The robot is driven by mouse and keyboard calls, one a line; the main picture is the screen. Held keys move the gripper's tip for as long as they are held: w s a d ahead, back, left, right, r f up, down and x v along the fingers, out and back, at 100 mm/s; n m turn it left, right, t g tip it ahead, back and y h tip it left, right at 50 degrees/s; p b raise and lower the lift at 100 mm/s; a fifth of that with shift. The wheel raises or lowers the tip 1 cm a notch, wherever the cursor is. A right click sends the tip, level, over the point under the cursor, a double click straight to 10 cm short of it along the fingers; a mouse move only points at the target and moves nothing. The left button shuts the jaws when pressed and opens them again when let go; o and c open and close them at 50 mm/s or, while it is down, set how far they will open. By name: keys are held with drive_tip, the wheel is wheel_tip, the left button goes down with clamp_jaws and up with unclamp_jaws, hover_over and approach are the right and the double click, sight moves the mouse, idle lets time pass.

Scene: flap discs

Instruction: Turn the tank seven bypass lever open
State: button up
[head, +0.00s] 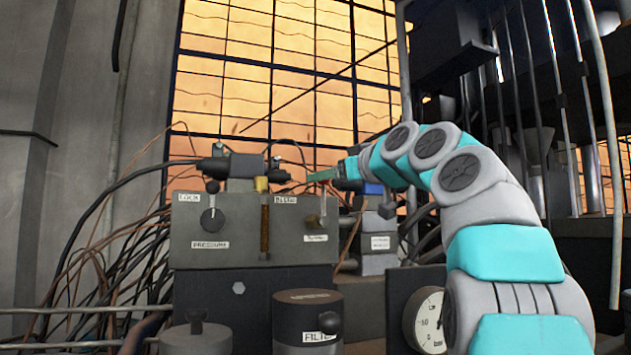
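A grey control box (225,240) stands in the middle of the head view. Its front carries a black-knobbed lever (211,200) between labels reading "LOCK" and "PRESSURE". No label legibly says tank seven, so I cannot tell surely which part is the bypass lever. My gripper (322,175) is small and partly hidden at the end of my arm, just above the box's right top. Its fingers are not clear, and I see nothing surely held.
A brass column with a yellow top (262,185) rises along the box front. A black "FILTER" canister (308,318) and a round gauge (430,320) stand below. Loose cables (90,270) crowd the left. Dark pipes and machinery fill the right.

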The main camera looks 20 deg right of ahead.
drive_tip(key=w+p, duration=0.1)
drive_tip(key=w, duration=0.2)
drive_tip(key=w+a, duration=0.1)
drive_tip(key=w, duration=0.1)
drive_tip(key=shift+w+p, duration=0.35)
drive_tip(key=shift+w, duration=0.05)
drive_tip(key=shift+f, duration=0.1)
clamp_jaws()
idle(0.9)
